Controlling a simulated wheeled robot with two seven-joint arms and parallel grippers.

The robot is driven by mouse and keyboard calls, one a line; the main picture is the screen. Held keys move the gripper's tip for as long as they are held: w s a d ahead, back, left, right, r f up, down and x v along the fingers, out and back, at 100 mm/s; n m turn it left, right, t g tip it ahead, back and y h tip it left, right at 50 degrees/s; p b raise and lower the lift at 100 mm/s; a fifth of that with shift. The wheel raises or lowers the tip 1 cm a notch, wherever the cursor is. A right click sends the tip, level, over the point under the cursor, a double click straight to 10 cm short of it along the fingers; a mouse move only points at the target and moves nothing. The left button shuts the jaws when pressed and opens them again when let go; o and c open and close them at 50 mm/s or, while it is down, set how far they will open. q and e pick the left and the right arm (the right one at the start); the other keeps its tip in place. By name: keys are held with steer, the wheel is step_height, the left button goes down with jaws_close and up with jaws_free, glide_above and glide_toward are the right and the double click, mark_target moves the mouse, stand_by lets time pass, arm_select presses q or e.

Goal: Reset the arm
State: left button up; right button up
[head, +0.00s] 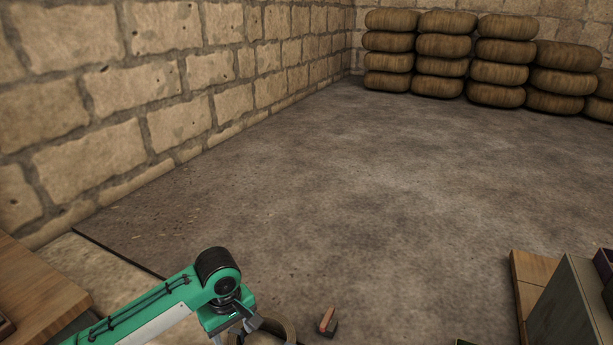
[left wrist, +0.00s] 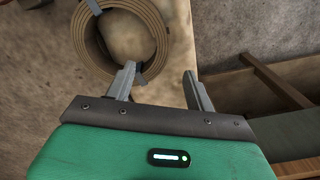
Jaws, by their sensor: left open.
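My left arm is green and comes in from the lower left in the head view. Its gripper (head: 236,329) is at the bottom edge, partly cut off. In the left wrist view its two grey fingers (left wrist: 158,82) are apart, with nothing between them. A coiled tan belt roll (left wrist: 160,40) lies just past the left finger in that view. It also shows in the head view as a round tan rim (head: 280,326) beside the gripper, partly cut off. I cannot tell whether the finger touches it. My right gripper is not in view.
A small reddish block (head: 327,319) lies on the floor right of the gripper. A wooden surface (head: 40,285) is at lower left, a grey-green cabinet (head: 570,305) at lower right. A stone wall (head: 150,100) runs along the left. Stacked sacks (head: 440,65) stand far back. The middle floor is clear.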

arm_select(q)
steer(key=s+d+f+m+t+h, duration=0.25)
steer(key=s+d+f+m, duration=0.4)
steer(key=s, duration=0.45)
steer(key=s+a+f+m+y, duration=0.2)
steer(key=s+a+m, duration=0.3)
steer(key=s+a, duration=0.5)
steer(key=s+d+f+p, duration=0.1)
steer(key=s+f+p, duration=0.1)
steer(key=f, duration=1.3)
steer(key=s+f+p, duration=0.1)
steer(key=s+f, duration=0.1)
steer(key=f, duration=1.2)
steer(key=s+a+f+g+p, duration=0.1)
steer(key=s+a+f+p, duration=0.1)
steer(key=s+f, duration=1.3)
steer(key=s+a, duration=0.1)
steer(key=s, duration=0.2)
steer(key=shift+s+f+g+y+p, duration=0.3)
steer(key=shift+f+g+y+p, duration=0.05)
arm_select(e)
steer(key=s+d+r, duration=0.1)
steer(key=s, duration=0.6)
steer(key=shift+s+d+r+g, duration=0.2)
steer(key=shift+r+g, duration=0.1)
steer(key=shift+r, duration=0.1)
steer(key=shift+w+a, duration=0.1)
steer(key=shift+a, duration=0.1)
